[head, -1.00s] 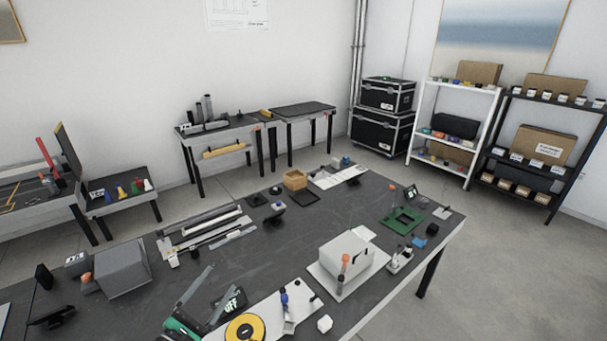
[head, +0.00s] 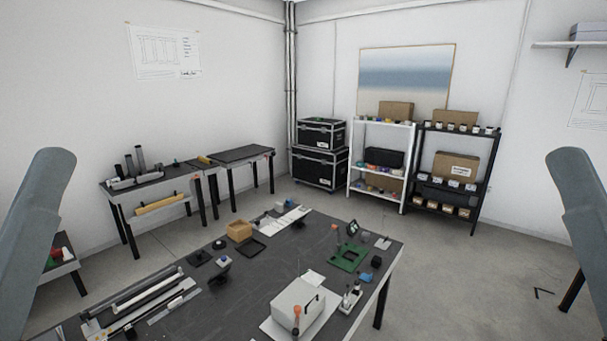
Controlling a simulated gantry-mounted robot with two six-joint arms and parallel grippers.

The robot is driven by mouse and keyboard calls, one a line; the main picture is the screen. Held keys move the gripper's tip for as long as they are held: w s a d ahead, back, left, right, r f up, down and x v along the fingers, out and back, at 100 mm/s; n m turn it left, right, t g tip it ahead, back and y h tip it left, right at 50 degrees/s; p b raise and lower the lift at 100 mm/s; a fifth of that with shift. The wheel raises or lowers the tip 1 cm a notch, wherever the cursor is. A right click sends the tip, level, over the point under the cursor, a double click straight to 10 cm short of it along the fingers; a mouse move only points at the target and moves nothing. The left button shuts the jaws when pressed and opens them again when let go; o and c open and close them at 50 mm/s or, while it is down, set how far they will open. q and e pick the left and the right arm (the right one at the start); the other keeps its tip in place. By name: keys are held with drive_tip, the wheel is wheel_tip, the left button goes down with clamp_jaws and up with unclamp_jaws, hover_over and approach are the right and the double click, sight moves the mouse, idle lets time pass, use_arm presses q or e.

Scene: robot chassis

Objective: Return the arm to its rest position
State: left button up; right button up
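My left arm shows as a grey link at the left edge of the head view, and my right arm as a matching grey link at the right edge.
A dark worktable (head: 255,270) fills the lower middle. On it are a white box (head: 298,306), a green frame (head: 349,258) and a tan box (head: 239,231). A white shelf (head: 379,168), a black shelf (head: 459,174) and black cases (head: 320,167) stand behind. Floor at right is mostly clear.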

use_arm(q)
wheel_tip(320, 180, up, 14)
drive_tip(key=p, duration=1)
drive_tip(key=shift+f+p, duration=0.15)
drive_tip(key=shift+p, duration=0.15)
use_arm(e)
wheel_tip(320, 180, up, 14)
drive_tip(key=shift+f, duration=0.15)
use_arm(q)
drive_tip(key=shift+a+y, duration=0.1)
drive_tip(key=shift+y, duration=0.2)
use_arm(e)
drive_tip(key=shift+a, duration=0.1)
